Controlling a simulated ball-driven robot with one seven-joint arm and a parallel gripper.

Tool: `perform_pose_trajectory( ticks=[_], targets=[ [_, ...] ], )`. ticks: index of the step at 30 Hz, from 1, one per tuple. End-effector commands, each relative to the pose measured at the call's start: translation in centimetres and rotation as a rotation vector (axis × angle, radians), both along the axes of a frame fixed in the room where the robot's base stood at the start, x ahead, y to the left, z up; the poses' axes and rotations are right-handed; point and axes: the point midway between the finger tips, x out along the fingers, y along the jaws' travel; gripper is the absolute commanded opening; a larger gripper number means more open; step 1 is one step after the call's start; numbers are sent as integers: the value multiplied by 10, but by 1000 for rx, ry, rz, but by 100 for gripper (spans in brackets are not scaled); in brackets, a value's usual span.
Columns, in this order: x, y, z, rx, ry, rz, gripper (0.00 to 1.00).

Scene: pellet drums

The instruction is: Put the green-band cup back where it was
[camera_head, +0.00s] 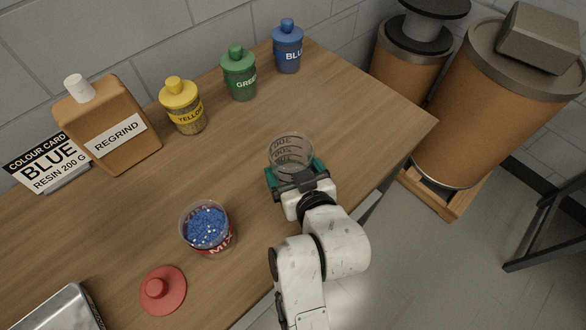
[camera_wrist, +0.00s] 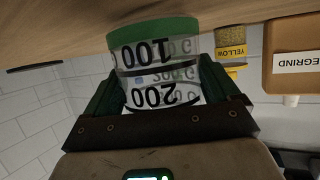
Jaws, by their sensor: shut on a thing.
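The green-band cup (camera_head: 291,150) is clear with dark graduation marks and looks empty. It stands upright near the right part of the table's front side. In the wrist view the cup (camera_wrist: 158,70) appears upside down, with its green band at its base, close to the tabletop; I cannot tell whether it touches. My gripper (camera_head: 295,176) reaches it from the front, with a green finger on each side. In the wrist view my gripper (camera_wrist: 162,90) is shut on the cup's clear wall.
A MIX tub (camera_head: 208,228) of blue and white pellets, a red lid (camera_head: 163,290) and a metal tray (camera_head: 62,310) are left. Yellow (camera_head: 184,106), green (camera_head: 239,73) and blue (camera_head: 288,47) bottles, a REGRIND jug (camera_head: 112,130) and a BLUE card (camera_head: 47,160) line the back. The wooden table (camera_head: 350,110) is clear right.

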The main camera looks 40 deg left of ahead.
Motion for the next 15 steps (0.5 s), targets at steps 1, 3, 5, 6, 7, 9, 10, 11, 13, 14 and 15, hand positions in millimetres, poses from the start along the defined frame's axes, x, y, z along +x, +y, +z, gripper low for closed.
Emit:
perform_pose_trajectory(
  ticks=[1, 3, 5, 6, 7, 9, 10, 11, 13, 14, 15],
  targets=[
    [-1, 0, -3, -1, 1, 1, 56],
    [0, 1, -7, 1, 0, 1, 56],
    [0, 1, -8, 1, -2, 0, 56],
    [0, 0, -8, 2, -2, 0, 56],
    [0, 0, -8, 2, -2, 0, 56],
    [0, 0, -8, 2, -2, 0, 56],
    [0, 0, -8, 1, -2, 0, 56],
    [0, 0, -8, 1, -2, 0, 56],
    [0, 0, -10, 2, -1, 0, 56],
    [0, 0, -11, 2, -1, 0, 56],
    [0, 0, -11, 2, -1, 0, 91]
  ],
)
